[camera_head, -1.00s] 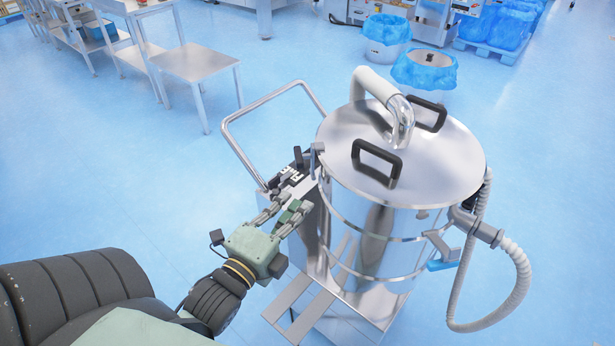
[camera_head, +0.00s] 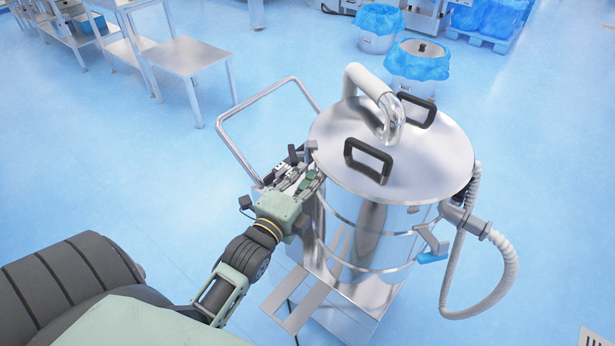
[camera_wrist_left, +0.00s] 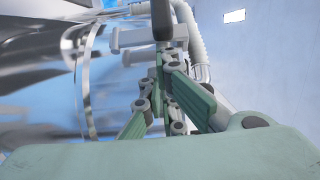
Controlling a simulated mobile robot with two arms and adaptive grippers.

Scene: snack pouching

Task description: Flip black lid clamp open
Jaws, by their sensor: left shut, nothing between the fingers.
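The steel drum (camera_head: 365,240) stands upright with its round lid (camera_head: 430,165) on top. Dark clamp parts (camera_head: 293,155) show at the left rim of the lid, and my fingers partly hide them. My left gripper (camera_head: 305,180) is shut and empty, right beside the drum's left wall just under the lid rim. In the left wrist view the gripper (camera_wrist_left: 162,78) has its fingers together, close to a grey latch bracket (camera_wrist_left: 127,40) and a dark upright piece (camera_wrist_left: 162,22). I cannot tell whether the fingers touch the clamp.
Two black handles (camera_head: 368,160) and a bent pipe (camera_head: 370,85) stand on the lid. A cart handle (camera_head: 225,138) rises behind my left gripper. A hose (camera_head: 508,270) loops at the right. A steel table (camera_head: 185,55) is at the back left; open floor lies between.

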